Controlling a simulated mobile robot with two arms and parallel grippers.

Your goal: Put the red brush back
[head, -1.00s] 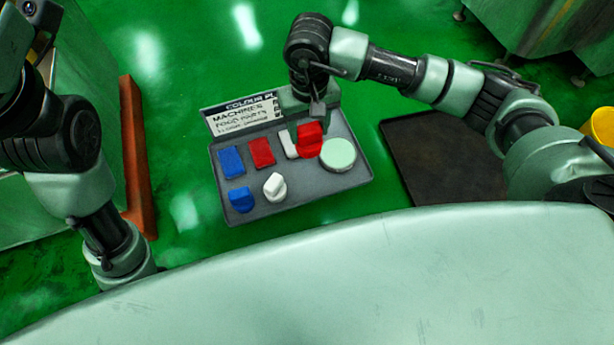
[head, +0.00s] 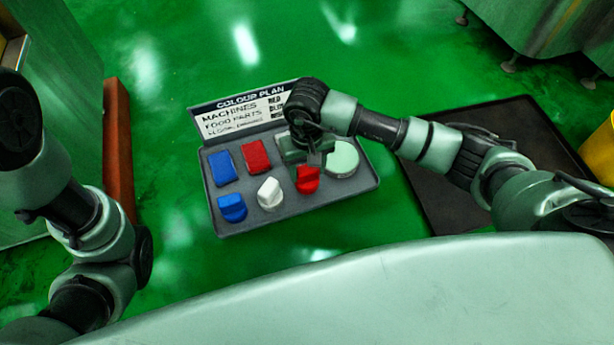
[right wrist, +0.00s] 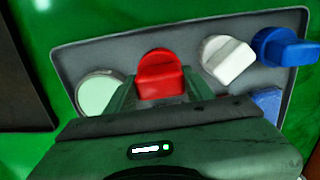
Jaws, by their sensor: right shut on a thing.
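The red brush (head: 307,181) has a rounded block shape with a raised grip. My right gripper (head: 313,158) is shut on it, over the right part of the grey tray (head: 290,213). The right wrist view shows the red brush (right wrist: 160,72) between the two green fingers of the right gripper (right wrist: 163,98). The brush is in line with a white brush (head: 269,192) and a blue brush (head: 232,207) of like shape. I cannot tell whether it touches the tray floor. My left arm shows at the left, but its gripper is out of view.
A flat blue block (head: 222,167) and a flat red block (head: 256,156) lie in the tray's back row. A pale green round pad (head: 343,160) is close right of my gripper. A colour plan sign (head: 242,115) stands behind. A dark mat (head: 425,205) lies to the right.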

